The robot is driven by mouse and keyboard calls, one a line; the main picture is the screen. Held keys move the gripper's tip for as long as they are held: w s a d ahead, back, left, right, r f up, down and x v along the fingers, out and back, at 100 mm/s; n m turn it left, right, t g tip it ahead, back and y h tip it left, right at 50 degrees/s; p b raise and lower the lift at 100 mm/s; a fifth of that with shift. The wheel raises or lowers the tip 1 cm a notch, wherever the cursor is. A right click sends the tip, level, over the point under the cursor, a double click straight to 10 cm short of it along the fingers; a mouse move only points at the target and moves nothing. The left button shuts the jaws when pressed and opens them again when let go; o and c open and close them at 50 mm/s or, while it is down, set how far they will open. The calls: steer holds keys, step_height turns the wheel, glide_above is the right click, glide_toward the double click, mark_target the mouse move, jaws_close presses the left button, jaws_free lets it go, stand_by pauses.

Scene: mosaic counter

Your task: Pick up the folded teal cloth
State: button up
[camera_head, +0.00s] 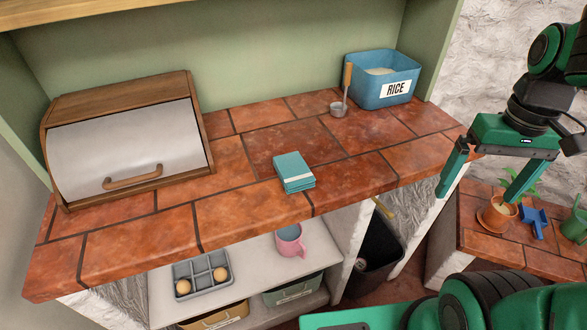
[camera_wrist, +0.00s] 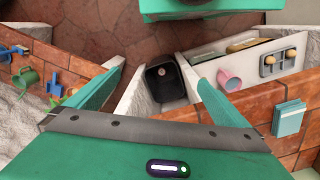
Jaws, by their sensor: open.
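The folded teal cloth (camera_head: 294,172) lies as a small stack on the tiled counter (camera_head: 235,213), near the middle of its front part in the head view. In the wrist view the cloth (camera_wrist: 289,118) is at the right, beyond the right finger. My gripper (camera_head: 483,190) is open and empty at the right of the head view, well apart from the cloth. Its two green fingers also show spread wide in the wrist view (camera_wrist: 158,85).
A bread box (camera_head: 130,135) stands on the counter's left. A blue rice bin (camera_head: 382,80) and a ladle (camera_head: 341,100) stand at the back right. Below are shelves with a pink mug (camera_head: 290,240) and a dark bin (camera_head: 375,250). A plant pot (camera_head: 496,214) is on the lower ledge.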

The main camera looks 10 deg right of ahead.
steer(key=w+a+r+n, duration=0.3)
steer(key=w+a+n, duration=0.4)
steer(key=w, duration=0.1)
steer(key=r+n, duration=0.2)
steer(key=n, duration=1.5)
glide_above(293, 167)
step_height(293, 167, down, 10)
steer(key=shift+f, duration=0.25)
steer(key=c, duration=1)
steer(key=shift+r, duration=0.1)
